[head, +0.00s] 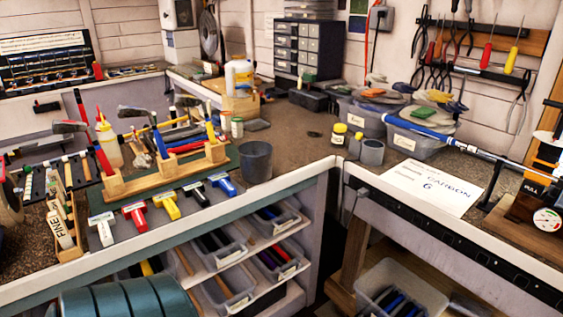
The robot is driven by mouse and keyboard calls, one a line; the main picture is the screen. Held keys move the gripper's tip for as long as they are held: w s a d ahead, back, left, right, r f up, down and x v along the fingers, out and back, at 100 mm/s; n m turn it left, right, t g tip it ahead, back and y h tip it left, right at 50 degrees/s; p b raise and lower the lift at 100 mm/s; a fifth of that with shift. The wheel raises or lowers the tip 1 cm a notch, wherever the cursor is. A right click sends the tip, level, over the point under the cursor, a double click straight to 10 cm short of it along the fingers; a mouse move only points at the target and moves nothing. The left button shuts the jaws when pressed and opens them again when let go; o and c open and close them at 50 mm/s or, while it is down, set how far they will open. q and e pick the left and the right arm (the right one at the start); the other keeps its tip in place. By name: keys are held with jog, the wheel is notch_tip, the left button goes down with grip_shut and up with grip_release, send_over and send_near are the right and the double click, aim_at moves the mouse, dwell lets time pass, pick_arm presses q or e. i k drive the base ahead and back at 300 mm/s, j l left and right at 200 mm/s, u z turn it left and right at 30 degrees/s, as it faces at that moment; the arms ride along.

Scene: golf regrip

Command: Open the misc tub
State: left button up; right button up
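No tub with a readable "misc" label shows, so I cannot tell which one is the misc tub. Two clear labelled tubs stand at the back right of the bench: a left tub (364,122) and a right tub (408,143). Grips, discs and other items are heaped on top of both, and I cannot tell whether lids lie under them. Another clear tub (432,297) with dark and blue items sits low at the bottom right, apparently open. Neither of my grippers is in view.
A blue-gripped club (431,134) lies across the right bench in front of the right tub. A paper sheet (426,187), small jars (338,133) and a grey cup (256,160) stand nearby. Open bins (229,288) fill shelves below. The middle bench corner (300,150) is fairly clear.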

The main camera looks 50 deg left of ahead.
aim_at(270, 251)
jog(key=i+l, duration=0.1)
jog(key=i, duration=0.3)
jog(key=u, duration=2)
